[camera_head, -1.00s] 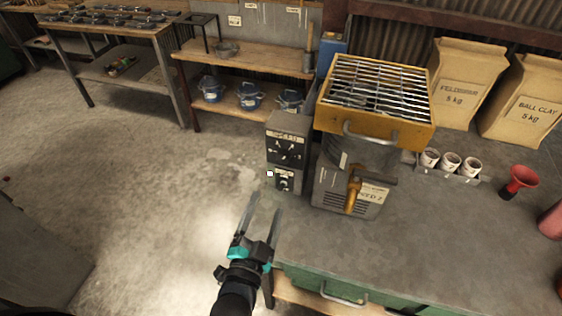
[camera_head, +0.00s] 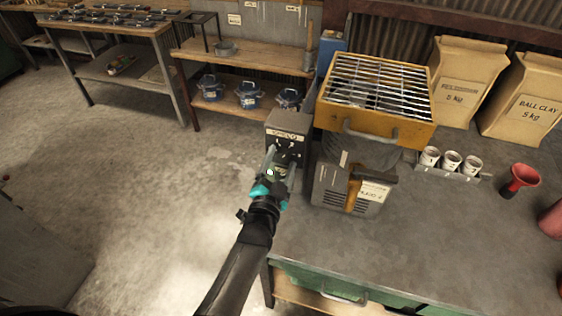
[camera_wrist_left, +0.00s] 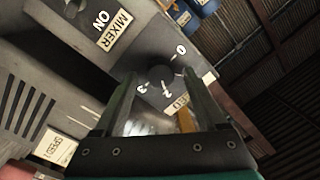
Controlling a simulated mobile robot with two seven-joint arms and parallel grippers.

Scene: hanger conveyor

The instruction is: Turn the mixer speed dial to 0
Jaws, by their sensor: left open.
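The mixer control box (camera_head: 289,122) is a dark grey box beside the mixer, at the left end of the bench. In the left wrist view its black speed dial (camera_wrist_left: 160,78) shows with marks 0, 2 and 3 around it. A "MIXER" label and an "ON" mark sit beside a second round control (camera_wrist_left: 72,8). My left gripper (camera_head: 279,165) is open in front of the box's face. In the left wrist view its fingers (camera_wrist_left: 160,95) stand on either side of the dial, with nothing held. Contact with the dial cannot be told. My right gripper is not in view.
The mixer (camera_head: 345,188) with a yellow frame and wire grid (camera_head: 375,85) stands right of the box. White cups (camera_head: 451,161), a red funnel (camera_head: 520,179) and paper bags (camera_head: 465,80) are on the bench. The bench (camera_head: 420,240) front is clear.

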